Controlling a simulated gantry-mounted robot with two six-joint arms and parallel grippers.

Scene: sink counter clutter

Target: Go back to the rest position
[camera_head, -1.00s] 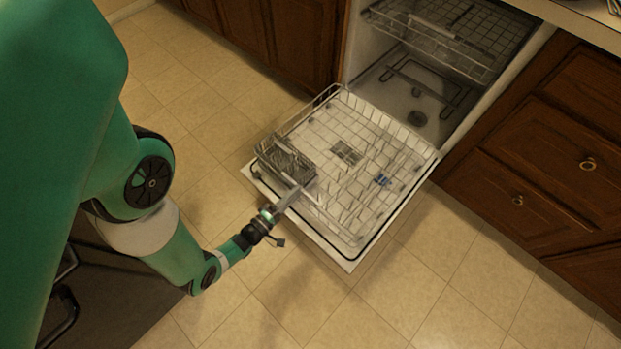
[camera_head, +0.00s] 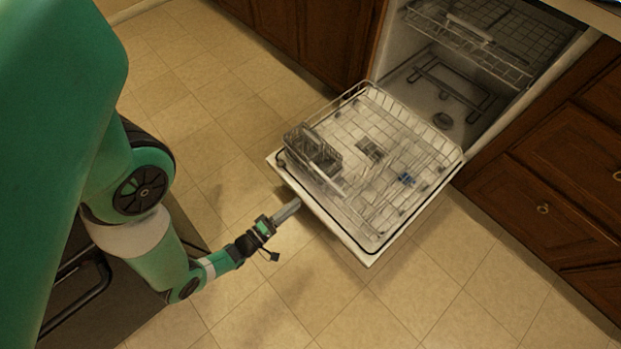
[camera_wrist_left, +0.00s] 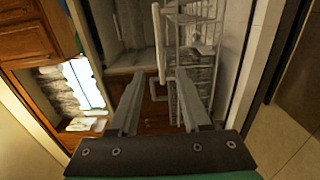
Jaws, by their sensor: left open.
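My left gripper (camera_head: 287,211) is in the head view, low and just outside the near left edge of the open dishwasher door (camera_head: 372,258). In the left wrist view its two fingers (camera_wrist_left: 158,100) are spread apart with nothing between them. The lower dish rack (camera_head: 400,150) rests pulled out over the door. A grey cutlery basket (camera_head: 314,150) sits at the rack's left corner, a short way beyond the gripper. The right gripper is in neither view.
The dishwasher interior (camera_head: 440,90) is open, with an upper rack (camera_head: 480,40) inside. Wooden drawers (camera_head: 560,170) stand to the right and wooden cabinets (camera_head: 310,40) to the left. The tiled floor (camera_head: 330,310) in front of the door is clear.

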